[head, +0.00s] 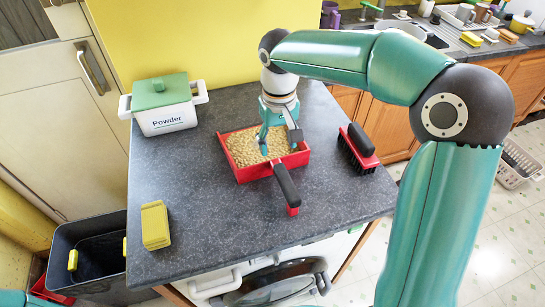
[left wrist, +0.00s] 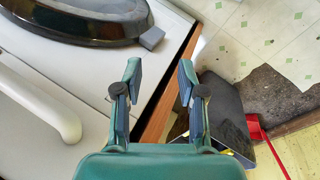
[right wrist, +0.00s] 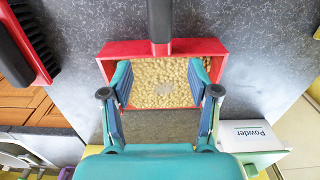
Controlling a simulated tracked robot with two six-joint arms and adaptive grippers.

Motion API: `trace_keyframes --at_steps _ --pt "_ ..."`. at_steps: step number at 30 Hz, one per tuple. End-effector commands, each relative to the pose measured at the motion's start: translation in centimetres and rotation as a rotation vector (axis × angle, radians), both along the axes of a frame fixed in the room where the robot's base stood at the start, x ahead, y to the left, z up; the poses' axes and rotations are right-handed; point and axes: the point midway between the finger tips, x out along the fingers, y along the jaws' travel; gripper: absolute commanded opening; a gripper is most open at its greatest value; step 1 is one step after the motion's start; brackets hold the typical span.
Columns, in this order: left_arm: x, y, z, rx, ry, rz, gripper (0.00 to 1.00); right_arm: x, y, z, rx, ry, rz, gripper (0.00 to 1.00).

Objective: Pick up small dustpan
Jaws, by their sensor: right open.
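The small dustpan (head: 243,175) is a red tray with a black handle (head: 287,186), lying on the dark grey counter. It is full of tan granules (head: 243,150). The handle points toward the front edge. In the right wrist view the red dustpan (right wrist: 220,48) lies under my right gripper (right wrist: 160,75), one finger to each side over the granules. In the head view my right gripper (head: 280,142) is open and empty above the pan; whether the fingertips touch the granules I cannot tell. My left gripper (left wrist: 158,75) is open and empty, low beside a white appliance front (left wrist: 90,85).
A red brush with black bristles (head: 358,148) lies right of the dustpan. A white powder box with green lid (head: 165,106) stands at the back left. A yellow block (head: 155,226) lies front left. A dark bin (head: 95,288) stands on the floor left.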

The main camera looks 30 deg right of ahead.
Motion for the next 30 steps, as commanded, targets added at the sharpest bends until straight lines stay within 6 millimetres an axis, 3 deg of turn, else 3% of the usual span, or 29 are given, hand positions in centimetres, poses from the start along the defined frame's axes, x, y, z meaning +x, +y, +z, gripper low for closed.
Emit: trace_keyframes --at_steps 6,14,21,30 --pt "0.0 0.0 0.2 0.000 -0.001 0.000 0.40 0.1 0.3 -3.5 0.000 0.003 0.007 0.60" --pt "0.0 0.0 0.6 0.000 -0.001 0.000 0.40 0.1 0.3 -5.0 0.000 0.003 0.008 0.60" --pt "0.0 0.0 1.5 0.000 -0.001 0.000 0.40 0.0 0.4 -8.4 0.000 0.004 0.008 0.60" --pt "0.0 0.0 1.5 0.000 -0.001 0.000 0.40 0.1 0.4 -9.4 0.000 0.000 0.009 0.60"
